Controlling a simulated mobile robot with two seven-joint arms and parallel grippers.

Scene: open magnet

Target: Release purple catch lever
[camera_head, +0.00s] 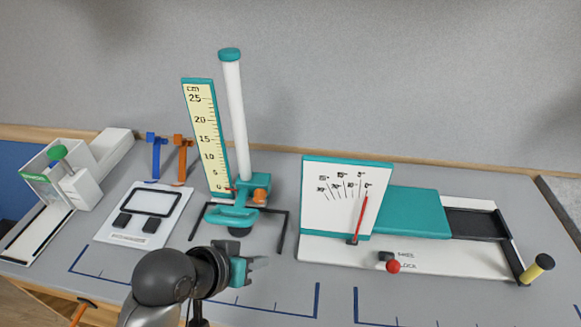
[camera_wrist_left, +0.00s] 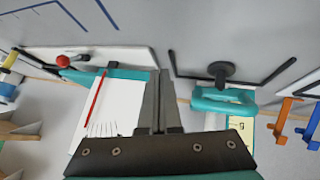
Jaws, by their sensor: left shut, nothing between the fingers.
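I see no purple lever in either view. My left gripper (camera_head: 258,263) is shut and empty, over the front part of the table, in front of the teal-and-white column stand (camera_head: 236,120). Its closed fingers (camera_wrist_left: 158,80) show in the left wrist view, between the white dial board (camera_wrist_left: 105,110) and the teal loop handle (camera_wrist_left: 224,101) of the column stand. The fingers appear apart from both. In the head view the dial board (camera_head: 330,205) with its red needle stands to the right of the gripper. My right gripper is not in view.
A red knob (camera_head: 393,266) sits on the white base of the dial device, which has a yellow-ended handle (camera_head: 538,268) at right. Blue and orange hooks (camera_head: 181,158), a white panel (camera_head: 146,213) and a green-knobbed device (camera_head: 58,153) stand left. Blue-marked table front is mostly clear.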

